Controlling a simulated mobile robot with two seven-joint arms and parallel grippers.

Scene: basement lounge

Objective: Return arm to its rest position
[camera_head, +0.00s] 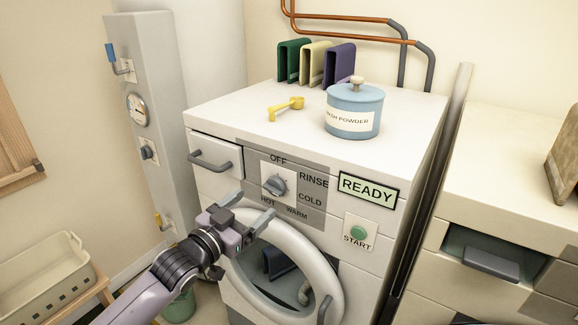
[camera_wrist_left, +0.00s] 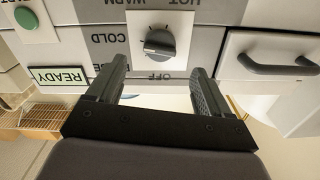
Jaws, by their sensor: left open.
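My left gripper (camera_head: 250,208) is in front of the washing machine's control panel, below and left of the grey dial (camera_head: 276,185). Its two fingers are apart with nothing between them. In the left wrist view the open fingers (camera_wrist_left: 158,88) point toward the dial (camera_wrist_left: 160,43), and a gap shows between them and it. The washing machine (camera_head: 208,180) has its round door shut, or nearly so; I cannot tell which. A dark blue item shows behind the door. My right gripper is not in view.
The green start button (camera_head: 358,232) and READY display (camera_head: 368,188) are right of the dial. The drawer handle (camera_head: 210,160) sticks out on the left. A cream basket (camera_head: 45,277) is at lower left.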

